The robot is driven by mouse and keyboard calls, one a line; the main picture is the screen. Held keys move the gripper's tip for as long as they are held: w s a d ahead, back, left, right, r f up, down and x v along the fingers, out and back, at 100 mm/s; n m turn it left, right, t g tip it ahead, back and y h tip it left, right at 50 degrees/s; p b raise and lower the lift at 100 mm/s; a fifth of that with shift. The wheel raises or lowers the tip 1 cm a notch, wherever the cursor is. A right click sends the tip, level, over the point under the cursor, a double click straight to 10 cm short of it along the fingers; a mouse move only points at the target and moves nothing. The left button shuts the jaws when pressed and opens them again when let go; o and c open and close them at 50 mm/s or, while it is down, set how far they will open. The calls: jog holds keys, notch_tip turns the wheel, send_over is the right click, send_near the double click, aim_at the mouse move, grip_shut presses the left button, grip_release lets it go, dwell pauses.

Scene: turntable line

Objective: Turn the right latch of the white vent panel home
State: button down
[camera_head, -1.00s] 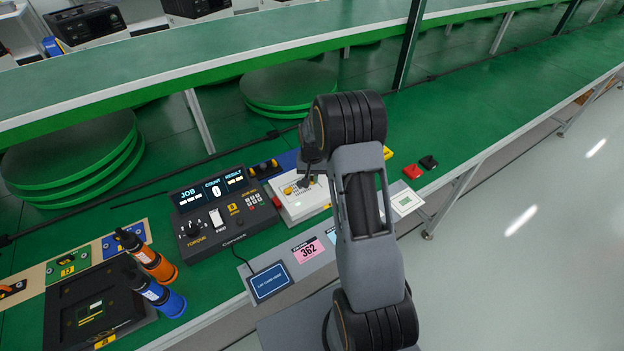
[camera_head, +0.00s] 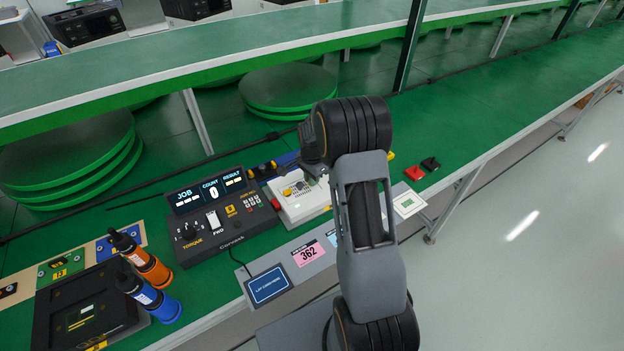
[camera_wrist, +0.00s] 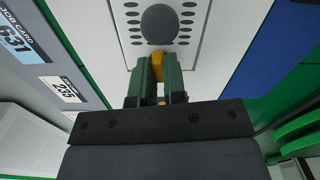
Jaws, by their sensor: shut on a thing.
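The white vent panel (camera_head: 296,210) lies on the green bench, partly hidden behind my arm in the head view. In the wrist view its white face (camera_wrist: 215,45) shows a round grey knob and rows of dark vent slots. A yellow latch (camera_wrist: 157,60) stands between the two fingers of my gripper (camera_wrist: 159,75), which is shut on it. Its outer end shows beyond the fingertips; the rest is hidden. Another yellow latch (camera_head: 287,191) is on the panel's left side in the head view, apart from my gripper. The gripped latch is hidden there, and its exact angle is unclear.
A torque controller (camera_head: 218,215) stands just left of the panel. Orange (camera_head: 150,262) and blue (camera_head: 152,300) tools stand farther left. A grey strip with cards (camera_head: 307,252) runs in front. A red button (camera_head: 413,173) is at right; the bench beyond it is clear.

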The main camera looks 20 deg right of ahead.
jog(key=shift+m, duration=0.6)
jog(key=c, duration=1.2)
grip_release()
jog(key=shift+o, duration=0.2)
jog(key=shift+r, duration=0.1)
notch_tip(320, 180, up, 14)
jog(key=shift+f, duration=0.2)
